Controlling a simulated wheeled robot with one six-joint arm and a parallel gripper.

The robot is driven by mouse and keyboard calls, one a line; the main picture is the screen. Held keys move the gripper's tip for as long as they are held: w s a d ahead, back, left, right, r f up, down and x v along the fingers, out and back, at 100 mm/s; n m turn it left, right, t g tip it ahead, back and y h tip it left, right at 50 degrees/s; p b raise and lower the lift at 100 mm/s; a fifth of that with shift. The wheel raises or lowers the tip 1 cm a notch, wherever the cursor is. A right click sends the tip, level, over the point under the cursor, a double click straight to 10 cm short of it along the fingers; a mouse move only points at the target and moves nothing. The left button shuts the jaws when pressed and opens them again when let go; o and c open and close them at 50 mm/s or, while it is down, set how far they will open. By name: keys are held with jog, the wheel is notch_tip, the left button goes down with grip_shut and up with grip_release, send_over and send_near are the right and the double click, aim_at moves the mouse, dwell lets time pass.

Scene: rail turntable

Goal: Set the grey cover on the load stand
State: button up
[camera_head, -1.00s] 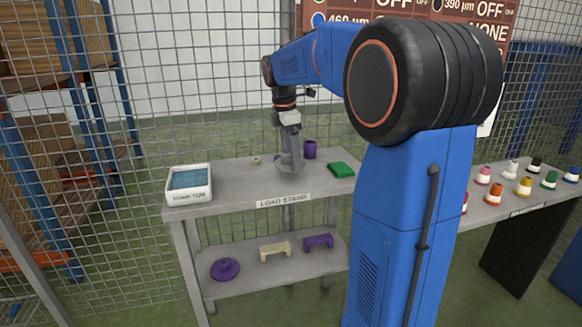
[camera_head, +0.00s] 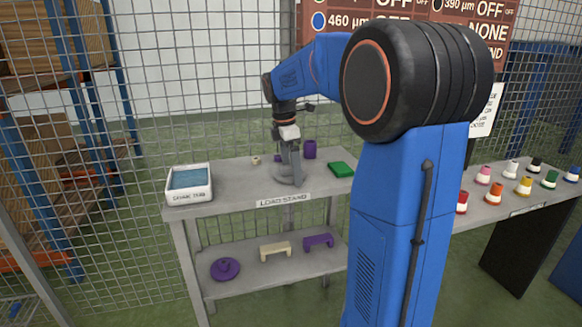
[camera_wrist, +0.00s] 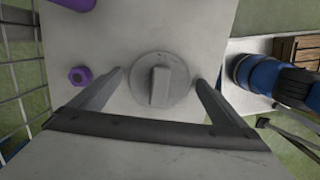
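The grey cover (camera_wrist: 172,94) is a round disc with a raised bar across its middle. In the wrist view it lies between and beyond my fingers. In the head view the cover (camera_head: 290,176) appears to be on the top of the load stand (camera_head: 235,190), partly hidden by my gripper. My gripper (camera_wrist: 160,80) is open, with one finger to each side of the cover. The fingers are apart from its bar. In the head view my gripper (camera_head: 289,158) points down over the cover; its fingertips are hard to make out there.
On the stand are a white bin (camera_head: 188,196), a green block (camera_head: 341,169), a purple cylinder (camera_head: 310,149) and a small cream piece (camera_head: 256,160). A purple nut (camera_wrist: 80,75) lies left of the cover. The lower shelf holds a purple lid (camera_head: 226,269). Wire mesh stands behind.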

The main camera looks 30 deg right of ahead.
aim_at(288, 167)
jog(key=r, duration=0.5)
jog(key=a+r, duration=0.1)
jog(key=r, duration=0.1)
jog(key=shift+w+r, duration=0.15)
jog(key=shift+r, duration=0.2)
jog(key=shift+s+a, duration=0.15)
jog(key=shift+s, duration=0.15)
jog(key=s+a+f+m+t, duration=0.1)
jog(key=s+a+f+m, duration=0.1)
jog(key=s+a+m, duration=0.45)
jog(key=s+a+f+m+t, duration=0.1)
jog(key=s+a+f+t, duration=0.15)
jog(key=s, duration=0.75)
jog(key=s+a+f+m+t, duration=0.1)
jog(key=s+a+f+m, duration=0.1)
jog(key=s+f, duration=0.3)
jog(key=s+a+f+m+y, duration=0.1)
jog(key=s+a+f+m, duration=0.2)
jog(key=s+f+m, duration=0.2)
jog(key=s+f, duration=0.1)
jog(key=s, duration=0.2)
jog(key=shift+s+a+t, duration=0.15)
jog(key=shift+a+t, duration=0.1)
jog(key=shift+t, duration=0.1)
jog(key=shift+r, duration=0.1)
